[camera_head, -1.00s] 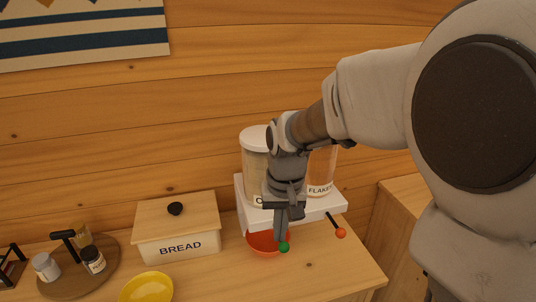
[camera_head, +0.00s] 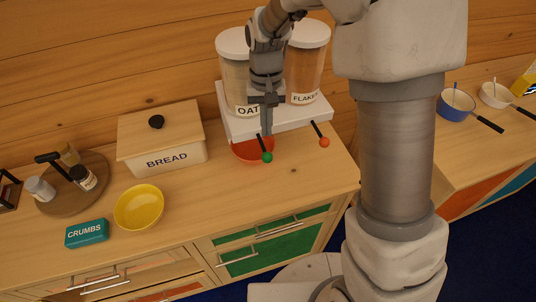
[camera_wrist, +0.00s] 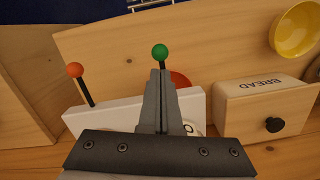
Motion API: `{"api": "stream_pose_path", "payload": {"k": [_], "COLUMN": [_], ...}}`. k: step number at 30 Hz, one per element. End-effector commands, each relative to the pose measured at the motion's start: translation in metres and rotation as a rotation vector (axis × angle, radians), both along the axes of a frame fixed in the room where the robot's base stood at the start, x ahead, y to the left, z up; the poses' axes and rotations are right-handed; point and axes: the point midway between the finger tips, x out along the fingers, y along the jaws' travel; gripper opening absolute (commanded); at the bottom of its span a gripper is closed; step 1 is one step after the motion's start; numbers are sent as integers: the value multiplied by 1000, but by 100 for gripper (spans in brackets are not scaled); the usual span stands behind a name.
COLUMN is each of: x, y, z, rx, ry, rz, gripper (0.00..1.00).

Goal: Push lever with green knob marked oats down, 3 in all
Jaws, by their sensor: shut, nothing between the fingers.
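The lever with the green knob (camera_head: 267,157) sticks out from the front of the white dispenser stand (camera_head: 290,122), slanting downward in the head view, below the oats canister (camera_head: 234,72). Its label is partly covered by my gripper. My gripper (camera_head: 269,130) is shut and empty, pointing down in front of the stand, just above the lever. In the wrist view the shut fingers (camera_wrist: 158,74) lie close in front of the black lever stem, with the green knob (camera_wrist: 160,51) beyond their tips. I cannot tell whether they touch it.
A second lever with an orange knob (camera_head: 324,142) stands to the right, under the flakes canister (camera_head: 304,65). The bread box (camera_head: 165,145), yellow bowl (camera_head: 139,207) and crumbs box (camera_head: 87,233) are left.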

Motion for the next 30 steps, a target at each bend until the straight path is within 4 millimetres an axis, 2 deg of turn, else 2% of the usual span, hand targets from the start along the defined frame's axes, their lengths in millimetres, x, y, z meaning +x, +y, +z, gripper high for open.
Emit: {"api": "stream_pose_path", "payload": {"k": [8,21,30], "x": [-1,-6,-7], "y": [0,0,0], "z": [-11,-63,-70], "rx": [0,-1,0], "ry": [1,1,0], "rz": [0,0,0], "gripper": [0,0,0]}}
